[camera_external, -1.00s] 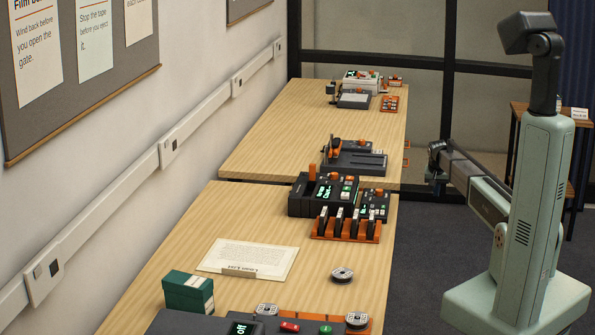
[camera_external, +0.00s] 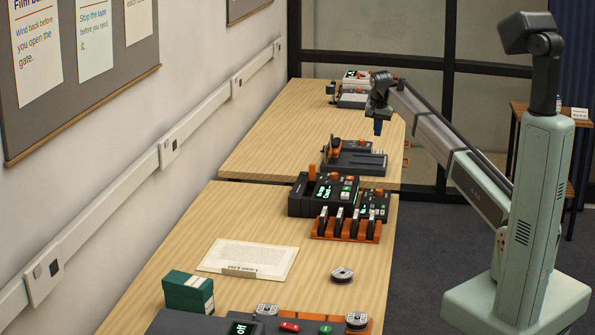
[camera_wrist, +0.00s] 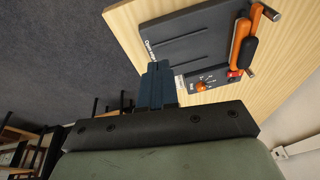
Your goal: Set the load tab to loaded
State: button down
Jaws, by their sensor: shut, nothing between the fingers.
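My gripper (camera_external: 378,128) is shut and empty. It hangs in the air over the far table, above and behind a dark flat device (camera_external: 352,163) with an orange handle (camera_external: 335,148). In the wrist view my shut fingers (camera_wrist: 157,85) overlap the edge of that slotted device (camera_wrist: 190,45). Its orange handle (camera_wrist: 243,45) lies along one side. A small dark control box (camera_wrist: 210,80) with an orange knob and a red part sits beside it. No part is readably labelled as the load tab, so I cannot tell which it is.
On the near table stand dark units with green displays (camera_external: 324,190) and an orange rack (camera_external: 346,230) of black items. A paper sheet (camera_external: 248,259), green box (camera_external: 188,292) and metal reel (camera_external: 342,275) lie closer. More devices (camera_external: 355,98) stand at the far end.

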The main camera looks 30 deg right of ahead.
jog(key=w+a+r+g+y, duration=0.1)
jog(key=a+r, duration=0.2)
jog(key=a, duration=0.5)
jog(key=a+r, duration=0.2)
jog(key=a, duration=0.6)
notch_tip(320, 180, up, 6)
jog(key=n+g, duration=0.1)
send_over(312, 164)
jog(key=shift+w+f+y, duration=0.1)
jog(key=shift+w+y, duration=0.05)
jog(key=shift+y, duration=0.25)
notch_tip(312, 164, down, 14)
jog(key=shift+f, duration=1.85)
